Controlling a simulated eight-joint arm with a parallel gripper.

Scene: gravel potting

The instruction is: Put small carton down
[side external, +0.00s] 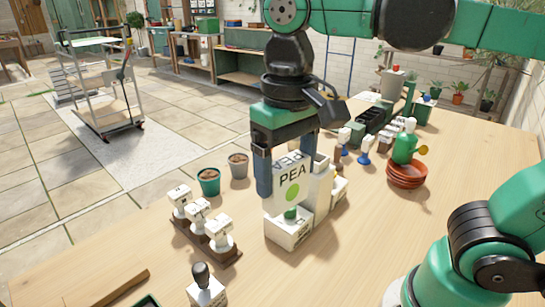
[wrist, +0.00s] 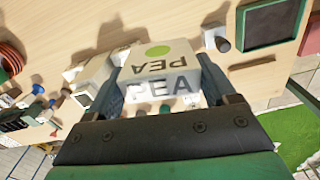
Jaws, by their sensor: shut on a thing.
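A small white carton (side external: 292,183) marked PEA with a green dot is between the two fingers of my gripper (side external: 286,192), which is shut on it. The carton hangs upright, its lower edge close to a white box (side external: 288,236) with a green knob; whether they touch is unclear. In the wrist view the carton (wrist: 155,62) fills the space between the fingers of my gripper (wrist: 163,85), with PEA on two faces. Its underside is hidden there. Another white carton (side external: 322,187) stands just behind and to the right.
A dark wooden rack (side external: 212,245) with several white-headed stamps stands at the left. Two small pots (side external: 208,181) are behind it. A dark-handled stamp (side external: 206,287) is at the front.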

